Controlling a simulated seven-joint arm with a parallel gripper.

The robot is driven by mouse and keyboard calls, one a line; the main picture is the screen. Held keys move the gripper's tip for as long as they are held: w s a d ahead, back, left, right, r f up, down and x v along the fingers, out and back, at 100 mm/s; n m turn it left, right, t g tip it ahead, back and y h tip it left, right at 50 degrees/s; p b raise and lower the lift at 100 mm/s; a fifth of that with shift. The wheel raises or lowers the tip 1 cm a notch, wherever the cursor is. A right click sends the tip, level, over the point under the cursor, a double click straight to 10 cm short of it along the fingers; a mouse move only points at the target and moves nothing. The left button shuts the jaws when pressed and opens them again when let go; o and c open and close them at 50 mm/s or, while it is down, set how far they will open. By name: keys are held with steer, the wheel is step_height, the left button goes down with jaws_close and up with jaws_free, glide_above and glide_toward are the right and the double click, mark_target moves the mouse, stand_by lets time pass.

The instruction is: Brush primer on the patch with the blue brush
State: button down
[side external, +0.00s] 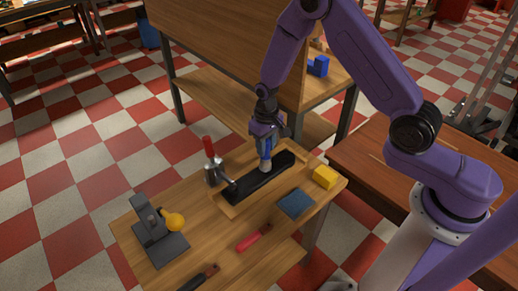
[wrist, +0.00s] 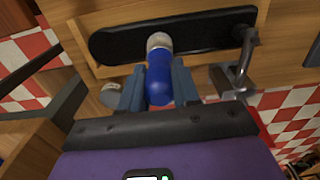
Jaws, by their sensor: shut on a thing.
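My gripper (side external: 266,140) is shut on the blue brush (side external: 265,162), with the brush pointing down. In the wrist view the blue handle (wrist: 158,78) sits between both fingers of my gripper (wrist: 158,88), and its pale end lies over the edge of a long black piece (wrist: 205,38). In the side view the black piece (side external: 243,188) lies in a shallow wooden tray (side external: 227,208), and the brush end is at or just above its top. I cannot tell whether they touch. I cannot make out a separate patch or any primer.
A red-handled clamp (side external: 212,165) stands at the black piece's left part. A yellow block (side external: 325,177), a blue-grey pad (side external: 296,203), a red-handled tool (side external: 254,237), a dark-handled tool (side external: 199,278) and a grey stand with a yellow knob (side external: 160,236) are on the bench.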

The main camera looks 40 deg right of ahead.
steer(key=shift+a, duration=3.75)
steer(key=shift+d, duration=5.35)
step_height(320, 180, up, 6)
steer(key=shift+r, duration=0.25)
